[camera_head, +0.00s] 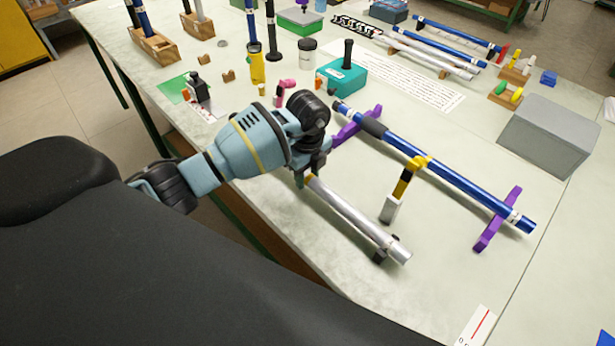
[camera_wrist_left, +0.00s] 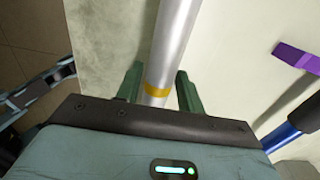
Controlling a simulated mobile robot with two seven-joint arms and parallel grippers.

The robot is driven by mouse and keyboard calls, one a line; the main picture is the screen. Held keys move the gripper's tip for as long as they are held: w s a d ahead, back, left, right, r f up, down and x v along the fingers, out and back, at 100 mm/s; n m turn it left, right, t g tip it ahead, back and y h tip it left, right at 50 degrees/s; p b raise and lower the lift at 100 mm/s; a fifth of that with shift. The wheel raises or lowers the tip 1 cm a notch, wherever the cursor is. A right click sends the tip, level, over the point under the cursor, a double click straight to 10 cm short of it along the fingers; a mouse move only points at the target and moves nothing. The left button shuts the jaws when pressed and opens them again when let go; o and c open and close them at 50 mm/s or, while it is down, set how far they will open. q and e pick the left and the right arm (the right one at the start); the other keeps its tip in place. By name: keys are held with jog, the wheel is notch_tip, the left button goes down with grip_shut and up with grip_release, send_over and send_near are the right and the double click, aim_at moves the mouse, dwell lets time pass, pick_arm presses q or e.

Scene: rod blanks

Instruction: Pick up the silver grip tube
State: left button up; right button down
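The silver grip tube (camera_head: 352,213) lies along the front of the table, its near right end on a small dark rest (camera_head: 380,256). My left gripper (camera_head: 304,178) is at the tube's far left end, pointing down, and its arm hides that end. In the left wrist view the silver tube (camera_wrist_left: 175,40), with a yellow band (camera_wrist_left: 158,90), runs between the two green fingers (camera_wrist_left: 159,78). A narrow gap shows on each side, so the fingers look open around it. How deep the tube sits between them is hard to tell. My right gripper is not in view.
A blue tube (camera_head: 450,177) lies on purple rests (camera_head: 497,220) behind the silver one. A grey box (camera_head: 548,135) is at the right, a teal box (camera_head: 342,78) behind. The table's front right is mostly clear.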

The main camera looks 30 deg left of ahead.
aim_at(307, 174)
pick_arm(q)
jog(key=c, duration=0.7)
jog(key=shift+r, duration=0.1)
